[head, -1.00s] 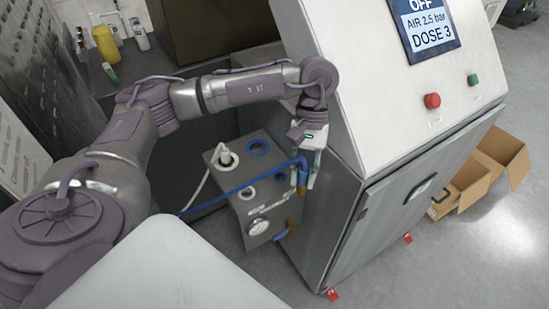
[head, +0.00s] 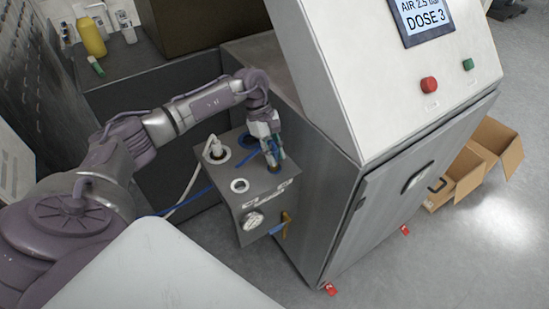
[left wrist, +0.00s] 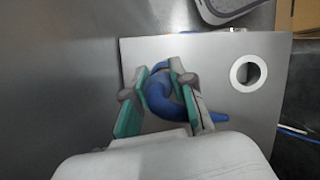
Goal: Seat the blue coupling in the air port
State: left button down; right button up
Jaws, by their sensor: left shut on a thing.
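My left gripper (head: 273,150) is shut on the blue coupling (head: 272,158) and points down over the right part of the grey port box's top (head: 262,182). In the left wrist view the gripper (left wrist: 172,100) has its green-padded fingers on either side of the blue coupling and its curved hose (left wrist: 160,98). The coupling's brass-coloured lower end is at or just above the top plate; I cannot tell whether it is in a port. My right gripper is not in view.
The box front carries a gauge (head: 252,220) and a brass valve with a blue handle (head: 284,226). The washer cabinet (head: 318,190) stands close on the right.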

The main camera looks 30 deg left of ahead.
pick_arm(q)
notch_tip(320, 180, down, 2)
jog(key=shift+f, duration=0.4)
jog(key=c, duration=1)
grip_release()
jog(key=shift+r, duration=0.1)
jog(key=shift+r+p, duration=0.2)
jog(key=shift+p, duration=0.1)
jog(key=shift+w+a+r+b, duration=0.1)
jog(key=shift+a+r+b, duration=0.1)
jog(key=shift+b, duration=0.15)
jog(key=b+v, duration=0.3)
jog(key=v, duration=0.8)
jog(key=shift+d+r, duration=0.1)
jog(key=shift+r, duration=0.1)
